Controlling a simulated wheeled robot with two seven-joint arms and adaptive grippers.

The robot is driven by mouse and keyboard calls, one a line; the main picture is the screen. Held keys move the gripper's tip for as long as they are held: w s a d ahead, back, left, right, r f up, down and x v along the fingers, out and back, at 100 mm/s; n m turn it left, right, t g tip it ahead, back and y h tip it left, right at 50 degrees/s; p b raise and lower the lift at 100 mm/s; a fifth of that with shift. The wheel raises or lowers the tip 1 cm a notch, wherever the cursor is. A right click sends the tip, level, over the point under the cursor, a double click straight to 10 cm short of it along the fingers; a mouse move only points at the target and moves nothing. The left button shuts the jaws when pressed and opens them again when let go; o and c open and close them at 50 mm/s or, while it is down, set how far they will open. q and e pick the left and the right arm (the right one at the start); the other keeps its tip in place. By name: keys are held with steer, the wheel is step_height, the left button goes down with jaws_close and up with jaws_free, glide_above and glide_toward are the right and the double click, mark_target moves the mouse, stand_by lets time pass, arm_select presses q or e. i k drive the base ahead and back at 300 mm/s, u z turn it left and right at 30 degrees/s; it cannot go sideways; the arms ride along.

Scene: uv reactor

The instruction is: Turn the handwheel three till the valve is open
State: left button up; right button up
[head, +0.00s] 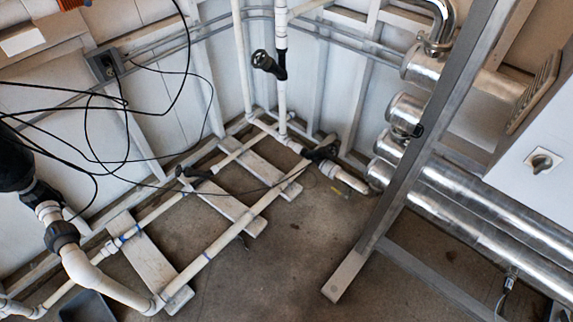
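No part clearly marked as handwheel three shows in the head view. A black round fitting (268,62), possibly a valve handle, sticks out from a white vertical pipe (281,95) at the top centre. A small black valve-like part (320,154) sits on the low white pipework near the back corner. Another dark part (192,173) sits on a floor pipe to its left. Whether any valve is open or shut cannot be told. Neither of my grippers is in view.
A grey metal beam (420,140) slants across the right side, in front of shiny steel pipes (480,215). A pale cabinet (530,135) with a rotary switch stands at far right. Black cables hang at left. The concrete floor (285,245) is clear in the middle.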

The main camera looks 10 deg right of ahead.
mark_target(331, 152)
steer(key=u, duration=0.6)
steer(key=i, duration=1.2)
steer(key=z, duration=0.15)
